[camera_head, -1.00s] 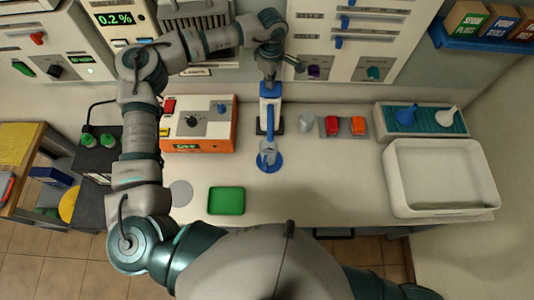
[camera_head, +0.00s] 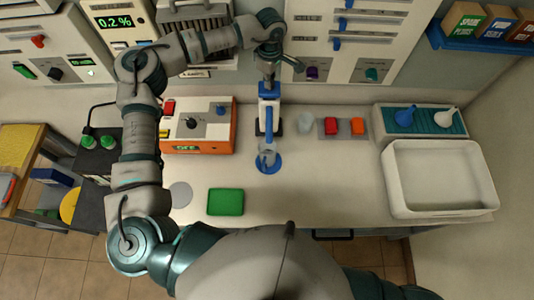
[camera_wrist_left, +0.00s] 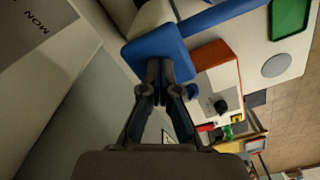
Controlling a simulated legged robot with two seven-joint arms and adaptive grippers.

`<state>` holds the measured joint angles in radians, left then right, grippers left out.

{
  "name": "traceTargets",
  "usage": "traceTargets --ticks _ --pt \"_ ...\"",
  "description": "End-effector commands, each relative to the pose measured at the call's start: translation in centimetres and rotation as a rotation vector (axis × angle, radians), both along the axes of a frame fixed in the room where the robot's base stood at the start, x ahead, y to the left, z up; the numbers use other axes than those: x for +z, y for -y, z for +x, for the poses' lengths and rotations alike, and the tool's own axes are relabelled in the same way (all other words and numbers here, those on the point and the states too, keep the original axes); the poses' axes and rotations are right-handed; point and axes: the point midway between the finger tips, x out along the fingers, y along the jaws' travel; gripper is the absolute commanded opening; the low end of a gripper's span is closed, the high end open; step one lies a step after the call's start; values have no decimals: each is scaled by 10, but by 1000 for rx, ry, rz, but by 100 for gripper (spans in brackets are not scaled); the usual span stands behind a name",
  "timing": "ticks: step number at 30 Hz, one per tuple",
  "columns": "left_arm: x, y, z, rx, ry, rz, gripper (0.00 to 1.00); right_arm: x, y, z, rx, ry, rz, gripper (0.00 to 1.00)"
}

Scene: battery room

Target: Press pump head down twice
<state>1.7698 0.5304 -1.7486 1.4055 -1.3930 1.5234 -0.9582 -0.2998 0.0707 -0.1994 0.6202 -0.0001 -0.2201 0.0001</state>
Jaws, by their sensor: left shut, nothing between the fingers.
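The pump dispenser stands at the back middle of the bench, with a blue pump head (camera_head: 268,90) on a pale body (camera_head: 269,114). A clear cup (camera_head: 267,154) stands on a round blue base (camera_head: 268,166) in front of it. My left gripper (camera_head: 267,76) is above the pump head, pointing down. In the left wrist view the shut fingertips (camera_wrist_left: 164,68) are at the blue pump head (camera_wrist_left: 160,50), touching or very close to it; they hold nothing. My right gripper is not in view.
An orange-fronted box (camera_head: 197,128) with knobs stands left of the pump. A clear beaker (camera_head: 305,123) and red and orange blocks (camera_head: 344,126) are to the right. A white tray (camera_head: 441,208) is at the far right, and a green tray (camera_head: 225,202) lies in front.

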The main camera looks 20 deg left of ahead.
Motion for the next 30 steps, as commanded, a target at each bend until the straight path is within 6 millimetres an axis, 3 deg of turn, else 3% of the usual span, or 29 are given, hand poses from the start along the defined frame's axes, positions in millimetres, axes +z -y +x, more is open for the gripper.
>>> traceTargets --ticks 16,30 --pt "38 0 0 0 1 -1 0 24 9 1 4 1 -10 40" --pt "40 0 0 0 1 -1 0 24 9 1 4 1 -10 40"
